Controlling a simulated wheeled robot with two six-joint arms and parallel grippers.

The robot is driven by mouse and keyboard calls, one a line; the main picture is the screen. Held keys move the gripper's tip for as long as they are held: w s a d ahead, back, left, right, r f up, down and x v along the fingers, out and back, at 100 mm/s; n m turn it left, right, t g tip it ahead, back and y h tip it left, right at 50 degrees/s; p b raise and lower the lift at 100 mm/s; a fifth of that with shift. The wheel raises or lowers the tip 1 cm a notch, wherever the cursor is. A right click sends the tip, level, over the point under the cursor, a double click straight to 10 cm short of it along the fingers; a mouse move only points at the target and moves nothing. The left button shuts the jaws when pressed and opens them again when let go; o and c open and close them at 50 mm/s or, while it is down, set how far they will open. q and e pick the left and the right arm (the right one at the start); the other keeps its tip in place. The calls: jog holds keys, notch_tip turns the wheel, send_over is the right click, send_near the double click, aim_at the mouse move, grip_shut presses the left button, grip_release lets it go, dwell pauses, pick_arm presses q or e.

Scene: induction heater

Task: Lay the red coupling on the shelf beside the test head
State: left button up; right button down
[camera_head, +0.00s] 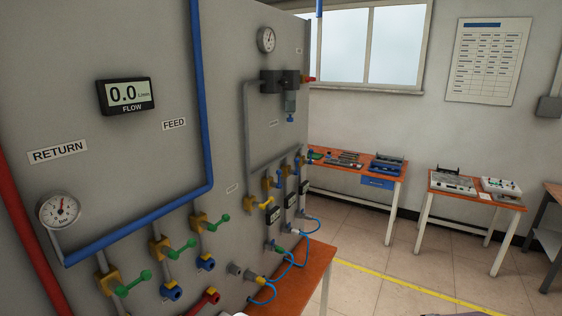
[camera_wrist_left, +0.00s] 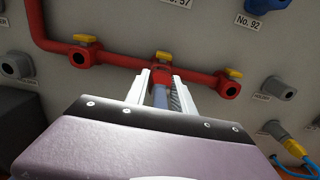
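In the left wrist view, my left gripper (camera_wrist_left: 161,80) points at a red pipe (camera_wrist_left: 115,60) on the grey panel. Its two pale fingers stand apart, one on each side of a red fitting (camera_wrist_left: 160,76) at the pipe's middle outlet, with a pale blue-grey cylinder (camera_wrist_left: 160,97) in front of it. This red fitting may be the red coupling. I cannot tell whether the fingers press on it. My right gripper is in neither view. I cannot make out which surface is the shelf, nor the test head.
Grey holders (camera_wrist_left: 281,88) stick out of the panel right of the fingers. A blue hose (camera_wrist_left: 292,168) hangs at lower right. In the head view, valves with green handles (camera_head: 132,284) project from the panel, and an orange bench top (camera_head: 297,285) lies beside it.

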pick_arm(q)
grip_shut()
dwell(0.5)
jog(key=shift+d, duration=0.1)
dwell(0.7)
jog(key=shift+v, duration=2.9)
jog(key=shift+b, duration=0.3)
